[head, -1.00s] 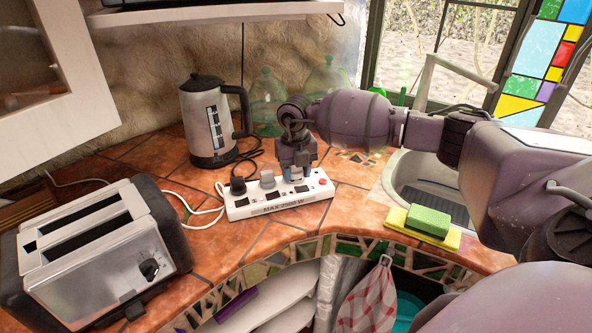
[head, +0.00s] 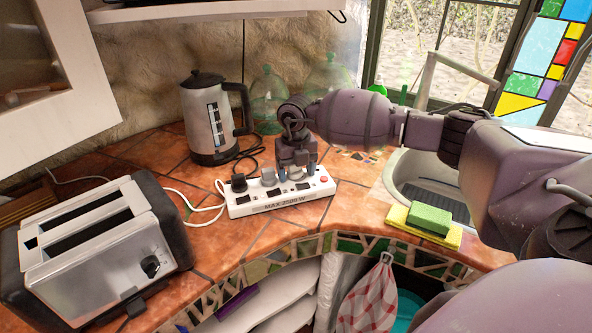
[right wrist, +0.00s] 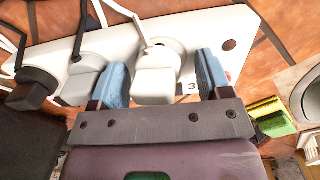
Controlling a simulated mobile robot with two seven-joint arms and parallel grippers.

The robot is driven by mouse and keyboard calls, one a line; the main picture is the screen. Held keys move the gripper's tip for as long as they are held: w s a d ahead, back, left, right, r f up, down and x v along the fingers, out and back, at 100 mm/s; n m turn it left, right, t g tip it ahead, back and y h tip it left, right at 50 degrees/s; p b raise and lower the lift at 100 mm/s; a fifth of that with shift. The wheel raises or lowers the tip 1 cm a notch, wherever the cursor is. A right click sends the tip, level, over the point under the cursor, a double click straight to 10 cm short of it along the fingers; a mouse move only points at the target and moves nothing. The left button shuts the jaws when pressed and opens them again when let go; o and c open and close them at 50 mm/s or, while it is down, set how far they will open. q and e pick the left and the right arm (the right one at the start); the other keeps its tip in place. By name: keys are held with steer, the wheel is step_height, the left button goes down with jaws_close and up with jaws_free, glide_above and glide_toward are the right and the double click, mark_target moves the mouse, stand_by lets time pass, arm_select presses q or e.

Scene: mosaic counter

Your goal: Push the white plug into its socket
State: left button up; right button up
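The white plug (right wrist: 155,82) is on the white power strip (head: 281,206), with its cable running up in the right wrist view. In that view my right gripper (right wrist: 164,82) is open, with one blue fingertip on each side of the plug and a visible gap on the right side. In the head view the right gripper (head: 297,169) is over the right half of the strip and largely hides the plug. I cannot tell how deep the plug sits in its socket. My left gripper is not in view.
A black plug (head: 239,184) and a grey plug (head: 268,177) stand on the strip to the left. A red button (head: 323,179) is at its right end. A kettle (head: 207,125) stands behind, a toaster (head: 105,250) at left, a sponge (head: 430,220) at right.

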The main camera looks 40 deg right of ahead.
steer(key=shift+s+d+f, duration=0.1)
steer(key=shift+s+f, duration=0.05)
steer(key=shift+f, duration=0.15)
